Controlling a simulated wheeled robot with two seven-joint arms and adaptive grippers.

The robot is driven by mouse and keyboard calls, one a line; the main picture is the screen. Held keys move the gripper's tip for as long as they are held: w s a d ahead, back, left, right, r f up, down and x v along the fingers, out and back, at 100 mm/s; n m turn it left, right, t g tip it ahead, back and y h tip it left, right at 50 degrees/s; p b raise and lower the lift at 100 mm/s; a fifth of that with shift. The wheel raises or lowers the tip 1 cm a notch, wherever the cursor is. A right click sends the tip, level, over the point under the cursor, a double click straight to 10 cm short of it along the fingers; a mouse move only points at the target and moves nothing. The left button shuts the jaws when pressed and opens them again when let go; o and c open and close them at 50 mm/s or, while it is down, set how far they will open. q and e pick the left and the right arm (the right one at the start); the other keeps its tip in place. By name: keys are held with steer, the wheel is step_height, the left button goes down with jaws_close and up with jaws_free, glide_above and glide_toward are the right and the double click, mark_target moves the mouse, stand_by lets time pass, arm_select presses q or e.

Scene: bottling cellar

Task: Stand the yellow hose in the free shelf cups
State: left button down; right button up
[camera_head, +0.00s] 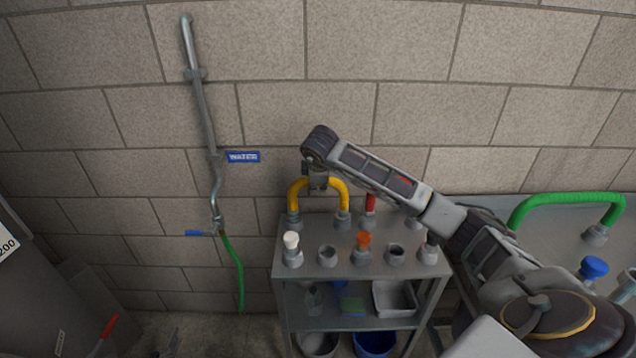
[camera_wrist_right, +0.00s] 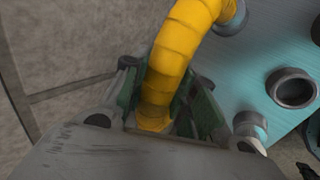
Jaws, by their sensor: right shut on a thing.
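The yellow hose (camera_head: 342,196) is bent into an upright arch over the back left of the shelf top (camera_head: 310,268). Its two lower ends meet grey collars at the back of the shelf; I cannot tell whether they are fully seated in cups. My right gripper (camera_head: 318,184) is shut on the top of the arch. The wrist view shows the yellow hose (camera_wrist_right: 186,40) running between the fingers (camera_wrist_right: 170,105). My left gripper is not in view.
White (camera_head: 291,240) and orange (camera_head: 363,241) stoppers stand in the front row, with a red piece (camera_head: 370,203) behind. A green hose (camera_head: 565,199) arches at the right. A metal pipe (camera_head: 203,120) runs up the wall. A grey tray (camera_head: 394,298) sits on the lower shelf.

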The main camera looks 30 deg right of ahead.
steer(key=shift+f+b, duration=0.25)
steer(key=shift+b, duration=0.15)
stand_by(0.8)
steer(key=o, duration=1.1)
steer(key=shift+f, duration=0.15)
steer(key=v, duration=1.2)
steer(key=shift+d, duration=0.1)
